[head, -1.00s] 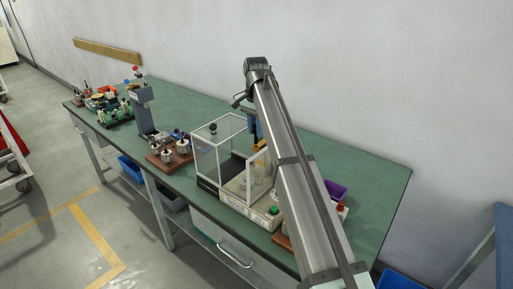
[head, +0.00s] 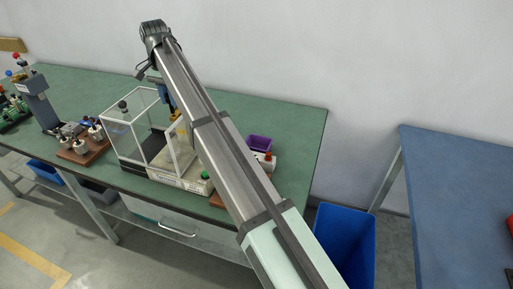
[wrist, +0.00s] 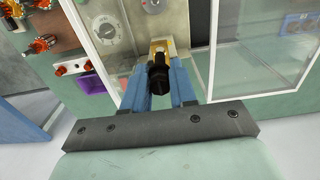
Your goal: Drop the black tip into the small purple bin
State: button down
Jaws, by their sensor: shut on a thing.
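The black tip (wrist: 159,78) is between the blue fingers of my gripper (wrist: 160,60) in the wrist view, and the fingers are shut on it. In the head view my gripper (head: 173,112) hangs at the far end of the arm, above the clear-walled machine, and the tip is too small to tell there. The small purple bin (head: 259,143) stands on the green bench to the right of the machine, beyond my arm. In the wrist view the bin (wrist: 92,83) shows at the left, apart from my gripper.
The clear-walled enclosure (head: 126,118) stands beside and below my gripper, its walls close by. A wooden holder with metal parts (head: 85,145) sits left of it. Orange-and-metal parts (wrist: 40,45) lie near the purple bin. A large blue bin (head: 345,245) stands on the floor right of the bench.

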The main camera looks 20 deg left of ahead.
jog(key=shift+d, duration=0.1)
jog(key=s+d+r+n, duration=0.25)
jog(key=d+r, duration=0.35)
jog(key=d, duration=0.5)
jog(key=w+d+f, duration=0.4)
jog(key=d, duration=0.5)
jog(key=w+d+f+m, duration=0.1)
jog(key=w+d+f, duration=0.35)
jog(key=d, duration=0.45)
jog(key=w+d+f, duration=0.3)
jog(key=d+f, duration=0.1)
jog(key=d, duration=0.5)
jog(key=s+d+f+m, duration=0.1)
jog(key=d+f, duration=0.3)
jog(key=d, duration=0.6)
jog(key=s+d+f, duration=0.1)
jog(key=d+f, duration=0.4)
jog(key=d, duration=0.5)
jog(key=s+d+f+m, duration=0.1)
jog(key=d+f, duration=0.3)
jog(key=d, duration=0.7)
notch_tip(320, 180, up, 5)
send_over(258, 146)
jog(key=s+d, duration=0.2)
jog(key=shift+n, duration=0.25)
jog(key=shift+d+f, duration=0.15)
jog(key=shift+f, duration=1.35)
jog(key=shift+d+f, duration=0.1)
jog(key=shift+f, duration=1.35)
